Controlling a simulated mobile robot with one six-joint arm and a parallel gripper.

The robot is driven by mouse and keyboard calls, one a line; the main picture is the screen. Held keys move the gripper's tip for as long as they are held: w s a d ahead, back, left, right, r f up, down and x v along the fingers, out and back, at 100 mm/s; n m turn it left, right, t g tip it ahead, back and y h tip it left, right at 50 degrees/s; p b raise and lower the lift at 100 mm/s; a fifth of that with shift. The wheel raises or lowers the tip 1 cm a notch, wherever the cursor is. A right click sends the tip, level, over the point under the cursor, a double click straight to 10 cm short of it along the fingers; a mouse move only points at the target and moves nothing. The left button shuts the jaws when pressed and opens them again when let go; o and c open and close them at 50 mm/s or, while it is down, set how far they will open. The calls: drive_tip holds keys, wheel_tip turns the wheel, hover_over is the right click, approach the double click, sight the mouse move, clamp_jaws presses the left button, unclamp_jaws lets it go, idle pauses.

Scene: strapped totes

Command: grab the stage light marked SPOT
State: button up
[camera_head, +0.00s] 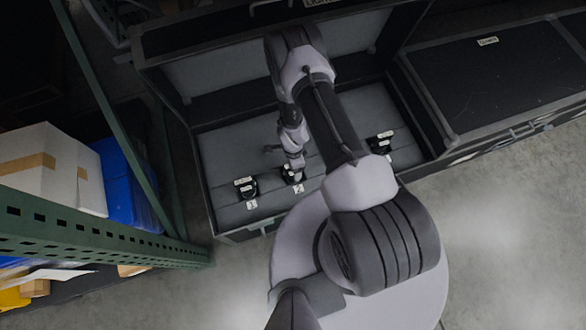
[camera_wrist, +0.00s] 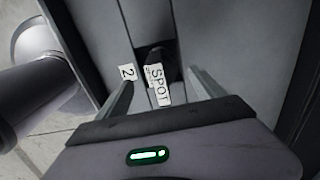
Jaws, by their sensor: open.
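The stage light marked SPOT (camera_wrist: 156,58) is a small dark thing with a white label, in the slot marked 2 of an open case. In the head view this light (camera_head: 291,175) is partly hidden under my gripper (camera_head: 294,160). In the wrist view my gripper (camera_wrist: 160,78) is open, with one finger on each side of the SPOT label (camera_wrist: 157,84). I cannot tell how far down the fingers reach along the light, and no finger clearly touches it.
The open case (camera_head: 205,195) has a grey lining. Another dark light (camera_head: 246,188) sits at slot 1, and one more (camera_head: 380,142) at the right. A closed black case (camera_head: 500,80) stands at right. A green rack (camera_head: 90,235) with boxes stands at left.

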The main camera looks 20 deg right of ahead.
wheel_tip(320, 180, down, 4)
drive_tip(key=shift+r+b, duration=0.15)
drive_tip(key=shift+b, duration=0.5)
drive_tip(key=shift+r, duration=0.15)
clamp_jaws()
